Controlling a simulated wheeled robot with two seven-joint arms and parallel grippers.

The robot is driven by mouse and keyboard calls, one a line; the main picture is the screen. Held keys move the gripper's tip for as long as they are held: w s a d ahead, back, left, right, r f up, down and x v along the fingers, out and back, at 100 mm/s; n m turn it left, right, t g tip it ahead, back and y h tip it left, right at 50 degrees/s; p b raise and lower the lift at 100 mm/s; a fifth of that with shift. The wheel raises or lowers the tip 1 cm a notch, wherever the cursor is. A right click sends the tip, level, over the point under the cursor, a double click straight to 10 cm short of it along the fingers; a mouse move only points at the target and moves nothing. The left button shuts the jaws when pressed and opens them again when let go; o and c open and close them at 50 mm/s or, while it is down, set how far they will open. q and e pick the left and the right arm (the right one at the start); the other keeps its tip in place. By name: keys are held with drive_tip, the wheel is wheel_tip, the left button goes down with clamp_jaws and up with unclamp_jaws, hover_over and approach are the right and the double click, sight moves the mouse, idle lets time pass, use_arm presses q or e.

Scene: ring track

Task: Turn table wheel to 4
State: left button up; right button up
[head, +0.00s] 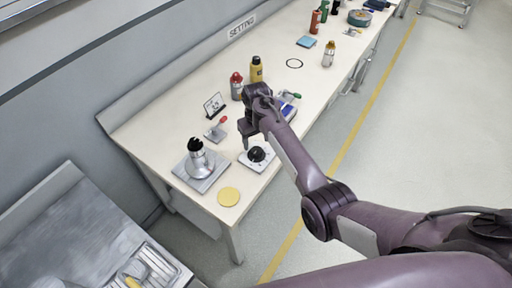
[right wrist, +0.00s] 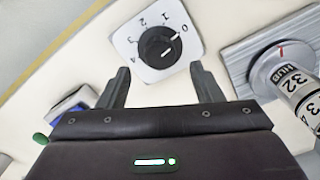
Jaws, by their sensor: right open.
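The table wheel is a round black knob (right wrist: 160,47) on a white square plate (right wrist: 126,42) marked 0 to 4. A white mark on the knob points toward the 0. In the head view the knob (head: 257,154) sits on the table near its front edge. My right gripper (right wrist: 160,70) is open and empty, its fingertips either side of the plate's lower part in the wrist view, short of the knob. In the head view the right gripper (head: 247,136) hangs just behind the knob; contact cannot be told. My left gripper is not in view.
A metal device with a numbered hub (head: 199,160) stands left of the knob on a grey plate. A yellow disc (head: 229,196) lies at the table's near corner. A red-handled item (head: 215,133), a small sign (head: 214,104) and bottles (head: 256,70) stand behind.

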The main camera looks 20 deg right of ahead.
sight(256, 149)
wheel_tip(256, 149, down, 5)
drive_tip(key=shift+f, duration=0.15)
drive_tip(key=c, duration=1)
